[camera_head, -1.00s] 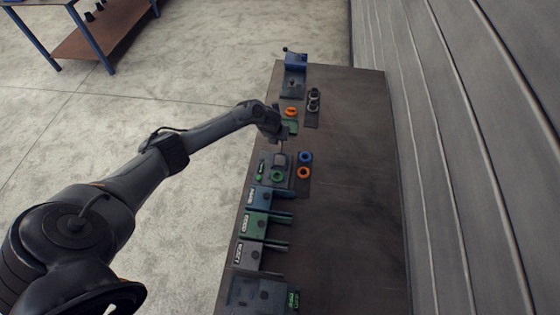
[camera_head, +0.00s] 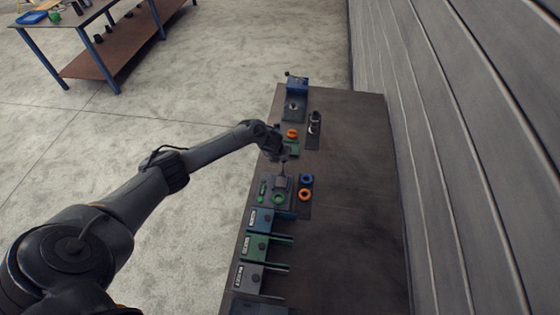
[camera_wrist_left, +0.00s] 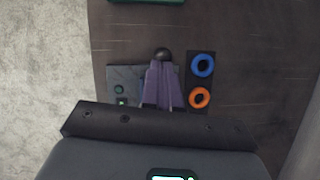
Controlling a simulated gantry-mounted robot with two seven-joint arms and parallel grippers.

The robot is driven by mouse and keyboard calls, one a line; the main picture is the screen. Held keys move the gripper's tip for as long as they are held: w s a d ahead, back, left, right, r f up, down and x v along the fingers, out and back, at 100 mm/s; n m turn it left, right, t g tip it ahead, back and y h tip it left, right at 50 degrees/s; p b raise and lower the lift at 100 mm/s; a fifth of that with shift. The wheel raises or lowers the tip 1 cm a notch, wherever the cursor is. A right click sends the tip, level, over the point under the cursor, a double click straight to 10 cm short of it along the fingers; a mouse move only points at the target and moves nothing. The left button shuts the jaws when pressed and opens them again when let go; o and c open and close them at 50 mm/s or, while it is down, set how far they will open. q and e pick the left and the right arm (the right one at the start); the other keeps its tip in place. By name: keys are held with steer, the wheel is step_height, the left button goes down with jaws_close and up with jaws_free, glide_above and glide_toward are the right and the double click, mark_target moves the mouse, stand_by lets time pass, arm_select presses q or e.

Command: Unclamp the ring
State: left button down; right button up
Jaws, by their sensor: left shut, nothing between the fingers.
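In the head view, a grey fixture plate (camera_head: 284,183) on the table carries a green ring (camera_head: 278,198) and a grey block (camera_head: 281,182). My left gripper (camera_head: 283,164) points down just above the block, shut and empty. In the left wrist view, its purple fingers (camera_wrist_left: 163,82) are together over the fixture plate (camera_wrist_left: 125,74). A round black knob (camera_wrist_left: 163,54) shows at the fingertips; I cannot tell whether they touch it. The fingers and wrist hide the green ring in that view. My right gripper is not in view.
A blue ring (camera_head: 306,180) and an orange ring (camera_head: 305,195) lie on a dark strip to the right. A blue vise-like device (camera_head: 297,86) stands at the far end. The table's right side (camera_head: 360,200) is clear.

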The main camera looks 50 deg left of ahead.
arm_select(q)
steer(key=w+a+p+v, duration=0.1)
steer(key=p+v, duration=0.5)
steer(key=v, duration=0.1)
steer(key=shift+r+p, duration=0.3)
steer(key=shift+r, duration=0.4)
steer(key=shift+s+d, duration=0.1)
steer(key=shift+d, duration=0.1)
steer(key=s+d+f+n+t+h, duration=0.1)
steer(key=s+d+n, duration=0.4)
steer(key=d, duration=0.8)
steer(key=s+d+n+h, duration=0.1)
steer(key=s+d+n, duration=0.35)
steer(key=d, duration=0.85)
steer(key=s+r+n+g, duration=0.1)
steer(key=s+r+n, duration=0.5)
steer(key=s+n, duration=0.3)
steer(key=s+d+r+n, duration=0.1)
steer(key=s+r+n, duration=0.5)
steer(key=s+n, duration=0.3)
steer(key=shift+s+r+g+p, duration=0.3)
steer(key=shift+s+g+p, duration=0.1)
steer(key=shift+s, duration=0.6)
